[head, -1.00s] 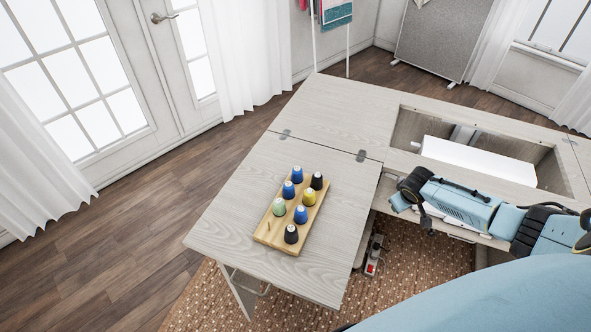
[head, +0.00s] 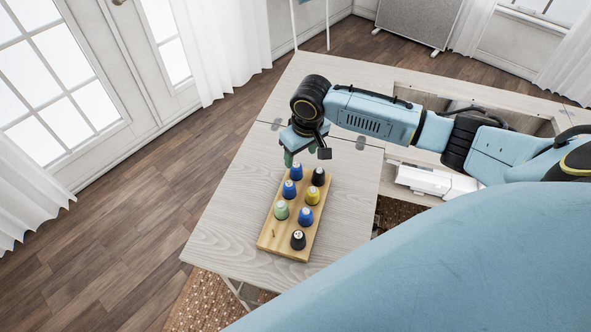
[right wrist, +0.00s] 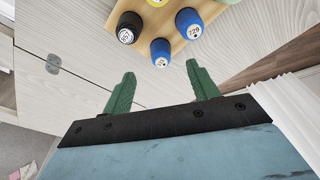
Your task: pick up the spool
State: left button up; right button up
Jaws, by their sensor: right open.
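A wooden spool rack (head: 266,241) holds several cone-shaped spools in two rows. In the head view these include a far blue spool (head: 297,172), a far black one (head: 318,177), a yellow one (head: 313,196), a mint one (head: 281,210) and a near black one (head: 298,240). The task does not say which spool is meant. My right gripper (head: 288,158) is above the table by the rack's far end. In the right wrist view its green fingers (right wrist: 160,80) are apart and empty, with the black spool (right wrist: 128,28) and blue spool (right wrist: 189,23) beyond them. My left gripper is out of view.
The pale wood tabletop (head: 225,222) is clear left of the rack. Metal hinges (head: 276,125) mark a seam across the table. A recessed opening with a white part (head: 435,181) lies right, partly behind my right arm. A white curtain (head: 222,50) hangs beyond the table.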

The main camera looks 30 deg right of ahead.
aim_at(297, 167)
jog(key=shift+w+f, duration=0.25)
jog(key=shift+f, duration=1)
jog(key=shift+w+f, duration=0.1)
jog(key=shift+f, duration=0.4)
jog(key=f, duration=0.2)
jog(key=w+f+b, duration=0.1)
jog(key=f, duration=0.1)
jog(key=shift+a+f, duration=0.1)
jog(key=shift+f, duration=0.15)
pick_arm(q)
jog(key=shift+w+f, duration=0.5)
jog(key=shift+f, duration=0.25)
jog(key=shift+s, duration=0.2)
pick_arm(e)
jog(key=c, duration=1)
